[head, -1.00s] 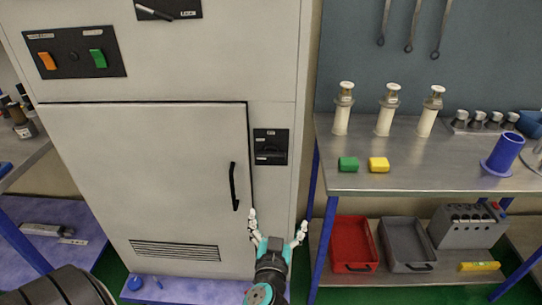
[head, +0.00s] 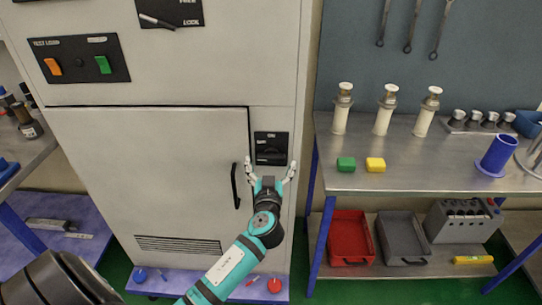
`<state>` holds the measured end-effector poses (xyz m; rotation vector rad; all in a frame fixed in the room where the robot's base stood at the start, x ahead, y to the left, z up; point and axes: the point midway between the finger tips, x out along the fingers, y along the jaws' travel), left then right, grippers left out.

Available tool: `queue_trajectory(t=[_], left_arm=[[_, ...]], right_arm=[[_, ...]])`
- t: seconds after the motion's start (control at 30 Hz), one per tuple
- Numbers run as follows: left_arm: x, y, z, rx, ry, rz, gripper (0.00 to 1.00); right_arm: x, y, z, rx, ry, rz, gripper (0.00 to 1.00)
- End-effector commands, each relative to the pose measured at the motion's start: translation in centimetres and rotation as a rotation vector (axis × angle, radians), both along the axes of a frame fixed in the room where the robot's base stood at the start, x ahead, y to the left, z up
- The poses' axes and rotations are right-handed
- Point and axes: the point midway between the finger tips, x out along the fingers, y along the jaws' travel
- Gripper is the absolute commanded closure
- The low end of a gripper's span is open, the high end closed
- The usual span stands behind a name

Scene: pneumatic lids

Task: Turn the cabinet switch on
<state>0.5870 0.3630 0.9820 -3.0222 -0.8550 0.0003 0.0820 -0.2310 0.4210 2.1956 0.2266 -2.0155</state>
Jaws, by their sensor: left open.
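The cabinet switch (head: 270,148) is a small black panel with a dark handle, set in the grey cabinet (head: 150,180) right of its door. An "ON" label shows at its top. My left gripper (head: 272,166) is open, its two pale fingers spread to either side just below the switch. It looks empty. I cannot tell whether the fingers touch the panel. The lower part of the switch is close behind the gripper. My right gripper is not in view.
A black door handle (head: 236,186) stands out left of the gripper. Red (head: 350,240) and grey (head: 402,240) bins sit below.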

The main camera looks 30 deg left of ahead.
Motion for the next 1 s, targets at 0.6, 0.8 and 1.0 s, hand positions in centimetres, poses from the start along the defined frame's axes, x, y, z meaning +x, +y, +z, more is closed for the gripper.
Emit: queue_trajectory(t=[0.6, 0.8, 1.0], left_arm=[[2.3, 1.3, -0.1, -0.001, -0.001, -0.002, 0.08], [2.2, 1.3, -0.1, -0.001, 0.0, -0.002, 0.34], [2.2, 1.3, -0.1, -0.001, 0.0, -0.002, 0.52]], right_arm=[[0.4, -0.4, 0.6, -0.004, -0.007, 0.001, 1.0], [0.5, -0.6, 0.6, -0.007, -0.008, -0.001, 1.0], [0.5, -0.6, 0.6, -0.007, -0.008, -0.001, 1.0]])
